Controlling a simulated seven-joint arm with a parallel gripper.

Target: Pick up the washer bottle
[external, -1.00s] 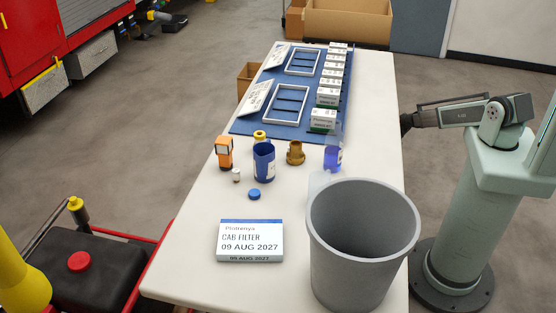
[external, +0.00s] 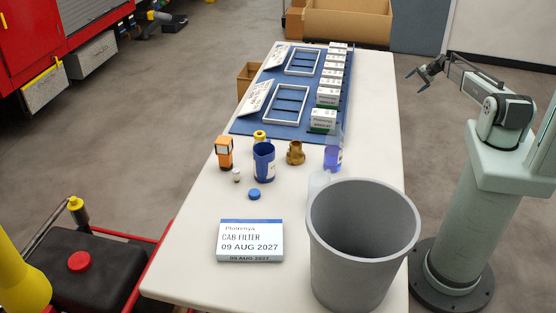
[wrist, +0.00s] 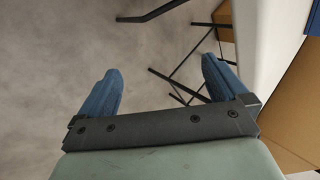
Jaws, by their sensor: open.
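A translucent bottle with blue liquid (external: 333,157), which looks like the washer bottle, stands upright on the white table (external: 376,140), just behind the grey bin. My gripper (external: 414,80) is in the air beyond the table's right edge, well away from the bottle. In the wrist view my gripper (wrist: 160,70) shows two blue fingers spread apart with nothing between them. The bottle is not in the wrist view.
A large grey bin (external: 330,250) stands in front of the bottle. A blue open container (external: 263,162), a brass fitting (external: 295,154) and an orange device (external: 224,152) stand to its left. Several small boxes (external: 328,97) line the blue mat (external: 250,127) behind. A filter box (external: 250,241) lies in front.

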